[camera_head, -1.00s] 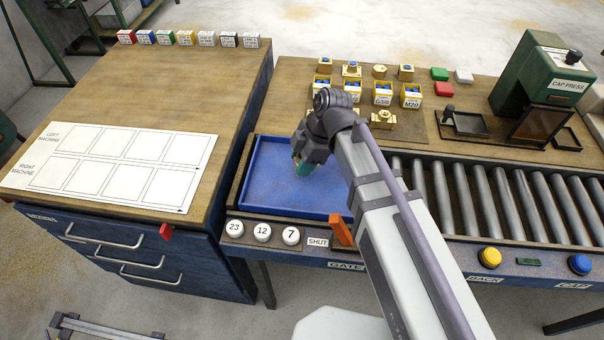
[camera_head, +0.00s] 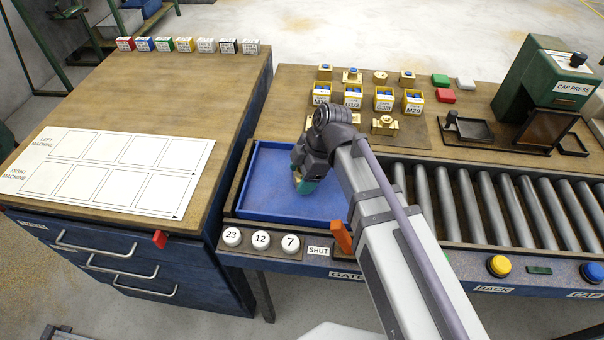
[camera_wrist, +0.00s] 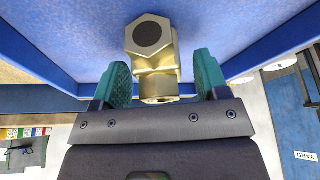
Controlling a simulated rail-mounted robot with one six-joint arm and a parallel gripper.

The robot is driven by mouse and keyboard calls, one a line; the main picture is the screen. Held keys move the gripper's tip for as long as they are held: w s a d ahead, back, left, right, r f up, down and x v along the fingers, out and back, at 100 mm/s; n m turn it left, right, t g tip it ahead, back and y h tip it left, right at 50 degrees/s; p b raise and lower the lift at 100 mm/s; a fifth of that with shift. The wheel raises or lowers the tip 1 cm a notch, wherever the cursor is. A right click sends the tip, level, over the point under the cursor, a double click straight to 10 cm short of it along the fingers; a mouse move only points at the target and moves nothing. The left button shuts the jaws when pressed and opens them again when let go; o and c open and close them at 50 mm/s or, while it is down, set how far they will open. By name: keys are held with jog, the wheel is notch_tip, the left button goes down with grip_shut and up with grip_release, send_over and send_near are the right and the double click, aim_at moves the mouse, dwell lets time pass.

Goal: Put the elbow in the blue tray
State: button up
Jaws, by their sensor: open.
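The brass elbow (camera_wrist: 152,45) is in the blue tray (camera_head: 262,182), over or on its blue floor; contact with the floor is hard to judge. It has a dark round face toward the wrist camera. My gripper (camera_head: 305,186) is low inside the right part of the tray. In the wrist view its teal fingers (camera_wrist: 162,75) are open, one on each side of the elbow, with a visible gap at each side.
Number buttons and an orange gate lever (camera_head: 341,236) line the tray's front edge. A roller conveyor (camera_head: 480,205) lies to the right. Brass fittings (camera_head: 385,125) and labelled yellow bins (camera_head: 383,100) stand behind. The tray's left part is clear.

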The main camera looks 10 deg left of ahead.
jog(key=p+v, duration=1.1)
jog(key=v, duration=0.1)
jog(key=shift+r, duration=0.2)
jog(key=s+d+m+t+h, duration=0.1)
jog(key=s+d+m+h, duration=0.1)
jog(key=d+m, duration=1)
jog(key=s+d+f+m+t+h, duration=0.1)
jog(key=d+m+h, duration=0.1)
jog(key=d+m, duration=0.9)
jog(key=d, duration=0.3)
jog(key=shift+s+f+m, duration=0.2)
jog(key=shift+s+m, duration=0.2)
